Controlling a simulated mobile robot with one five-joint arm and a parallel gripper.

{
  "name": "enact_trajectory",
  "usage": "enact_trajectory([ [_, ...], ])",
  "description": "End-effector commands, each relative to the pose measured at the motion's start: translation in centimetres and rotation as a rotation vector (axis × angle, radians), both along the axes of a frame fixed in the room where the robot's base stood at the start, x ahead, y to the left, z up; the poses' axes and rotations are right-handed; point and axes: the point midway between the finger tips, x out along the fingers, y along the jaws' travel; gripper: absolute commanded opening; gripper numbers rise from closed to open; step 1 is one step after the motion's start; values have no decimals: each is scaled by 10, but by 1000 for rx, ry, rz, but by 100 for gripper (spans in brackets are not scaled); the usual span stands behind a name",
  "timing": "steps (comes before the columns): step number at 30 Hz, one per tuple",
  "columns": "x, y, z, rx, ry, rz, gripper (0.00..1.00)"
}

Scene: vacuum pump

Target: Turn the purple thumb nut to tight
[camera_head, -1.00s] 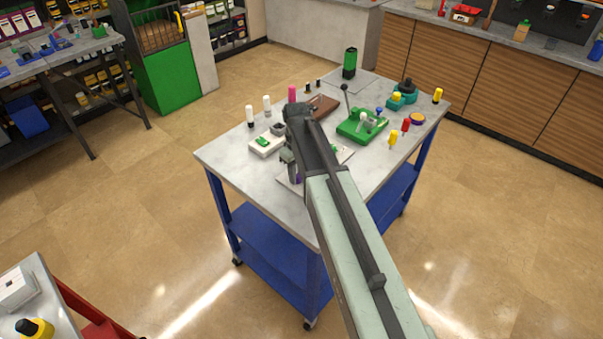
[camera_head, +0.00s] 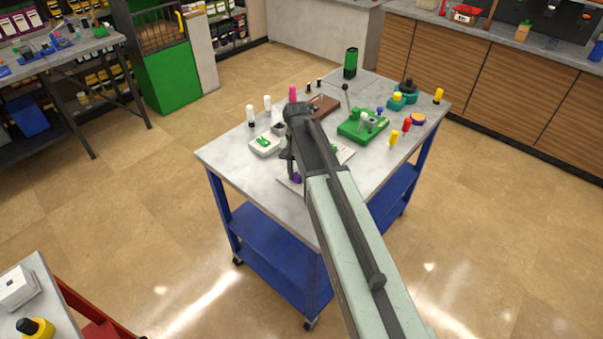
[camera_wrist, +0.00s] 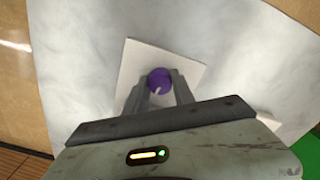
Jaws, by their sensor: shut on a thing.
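The purple thumb nut (camera_wrist: 158,82) shows in the wrist view on a pale square plate (camera_wrist: 131,67), with a light pointer mark on its top. In the head view the nut (camera_head: 297,177) is a small purple spot below my gripper, on the near left part of the cart top. My gripper (camera_wrist: 160,92) points down over the plate. Its two fingers stand at either side of the nut and are shut on it. The finger contact is partly hidden by the fingers themselves. In the head view my gripper (camera_head: 293,168) is partly hidden by my arm.
The cart top (camera_head: 230,157) also bears a white device (camera_head: 265,145), a green fixture (camera_head: 362,127), a green-black cylinder (camera_head: 350,62), a pink cylinder (camera_head: 293,93) and several small coloured pegs. The front left of the top is clear.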

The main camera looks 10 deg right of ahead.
Motion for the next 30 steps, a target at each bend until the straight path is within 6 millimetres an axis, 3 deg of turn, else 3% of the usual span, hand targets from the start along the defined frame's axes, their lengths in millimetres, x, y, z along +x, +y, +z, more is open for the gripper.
enact_trajectory([
  [15,3,0,0,1,-8,-336,0],
  [30,3,-1,0,-1,-8,-402,0],
])
